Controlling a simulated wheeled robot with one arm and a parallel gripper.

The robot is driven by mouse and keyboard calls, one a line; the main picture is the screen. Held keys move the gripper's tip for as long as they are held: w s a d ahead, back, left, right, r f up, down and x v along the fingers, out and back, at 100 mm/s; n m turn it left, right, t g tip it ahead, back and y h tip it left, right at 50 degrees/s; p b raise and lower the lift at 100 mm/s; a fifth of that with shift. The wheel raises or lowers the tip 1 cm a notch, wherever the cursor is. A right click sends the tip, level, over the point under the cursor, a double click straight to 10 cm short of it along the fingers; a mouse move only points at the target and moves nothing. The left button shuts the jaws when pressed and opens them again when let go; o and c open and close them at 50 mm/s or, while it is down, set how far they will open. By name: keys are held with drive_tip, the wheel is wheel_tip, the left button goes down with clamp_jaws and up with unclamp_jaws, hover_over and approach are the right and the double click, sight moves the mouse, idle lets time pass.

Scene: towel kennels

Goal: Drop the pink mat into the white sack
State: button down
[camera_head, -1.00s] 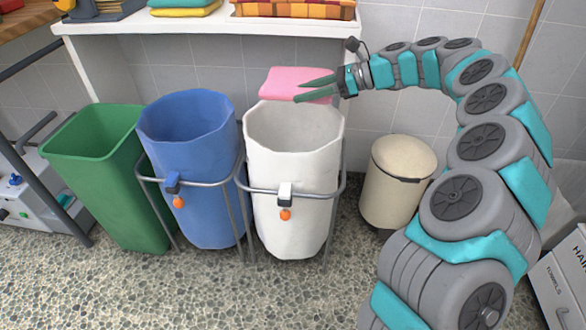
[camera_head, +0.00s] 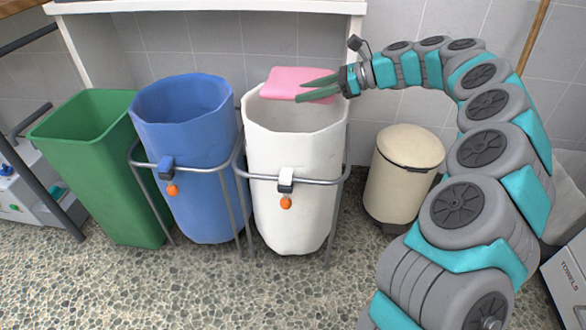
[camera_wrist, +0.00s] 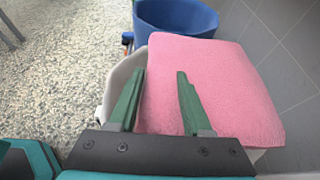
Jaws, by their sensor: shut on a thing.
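The pink mat (camera_head: 285,83) is a folded flat pad held by my gripper (camera_head: 302,91), whose green fingers are shut on it. In the head view it is over the back part of the open mouth of the white sack (camera_head: 293,160). The sack hangs in a metal frame with an orange knob at its front. In the wrist view the mat (camera_wrist: 215,85) fills the middle beyond my fingers (camera_wrist: 158,92) and hides most of the sack. Only a strip of the white sack's rim (camera_wrist: 118,85) shows at its left.
A blue sack (camera_head: 187,150) hangs in a frame just left of the white one. A green bin (camera_head: 100,175) stands farther left. A cream lidded bin (camera_head: 400,180) stands to the right. A white shelf (camera_head: 210,7) is above and behind.

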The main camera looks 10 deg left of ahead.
drive_tip(key=shift+c, duration=1.3)
unclamp_jaws()
drive_tip(key=v, duration=0.8)
drive_tip(key=shift+p, duration=0.35)
drive_tip(key=shift+a, duration=0.1)
